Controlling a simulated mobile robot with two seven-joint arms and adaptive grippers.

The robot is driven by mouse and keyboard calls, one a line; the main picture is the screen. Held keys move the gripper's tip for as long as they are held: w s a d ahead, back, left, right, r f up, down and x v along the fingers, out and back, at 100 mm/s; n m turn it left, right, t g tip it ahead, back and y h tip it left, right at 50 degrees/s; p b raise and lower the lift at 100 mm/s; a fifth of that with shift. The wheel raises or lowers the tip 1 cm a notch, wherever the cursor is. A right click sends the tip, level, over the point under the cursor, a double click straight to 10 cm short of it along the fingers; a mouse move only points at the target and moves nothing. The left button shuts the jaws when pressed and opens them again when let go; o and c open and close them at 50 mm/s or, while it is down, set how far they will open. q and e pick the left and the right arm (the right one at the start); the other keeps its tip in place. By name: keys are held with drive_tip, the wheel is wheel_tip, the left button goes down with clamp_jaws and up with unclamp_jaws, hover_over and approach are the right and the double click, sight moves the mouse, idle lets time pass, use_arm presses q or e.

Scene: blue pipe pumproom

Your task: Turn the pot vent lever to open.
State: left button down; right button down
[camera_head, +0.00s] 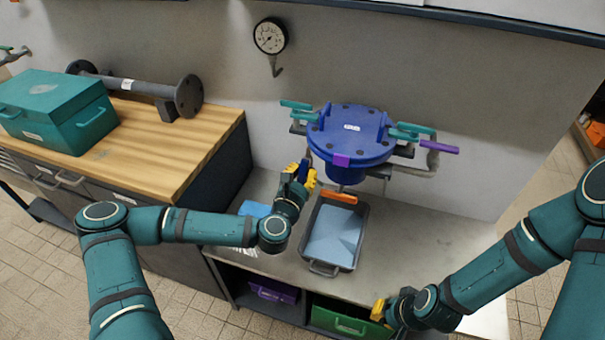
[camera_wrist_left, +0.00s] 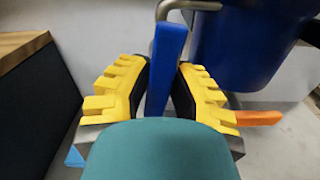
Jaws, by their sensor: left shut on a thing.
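The blue pot (camera_head: 350,135) with a bolted lid is mounted by the wall above the counter; its side also shows in the left wrist view (camera_wrist_left: 240,50). My left gripper (camera_head: 304,176) is at the pot's lower left. In the left wrist view its yellow fingers are shut on a blue lever (camera_wrist_left: 168,50), which stands upright on a grey pipe. An orange lever (camera_head: 339,197) sits low in front of the pot, right of the fingers, and it also shows in the left wrist view (camera_wrist_left: 257,118). My right gripper (camera_head: 379,309) is low at the counter's front; its jaw gap is unclear.
A grey tray (camera_head: 318,268) with a light blue bottom stands on the counter below the pot. Teal handles (camera_head: 297,105) and a purple handle (camera_head: 440,147) stick out from the pot's sides. A wooden bench (camera_head: 160,150) stands left. The counter right of the tray is clear.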

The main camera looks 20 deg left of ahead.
use_arm(q)
drive_tip(key=shift+n, duration=0.9)
drive_tip(key=c, duration=0.8)
unclamp_jaws()
drive_tip(key=shift+s, duration=0.1)
drive_tip(key=s, duration=0.7)
drive_tip(key=shift+s+a, duration=0.15)
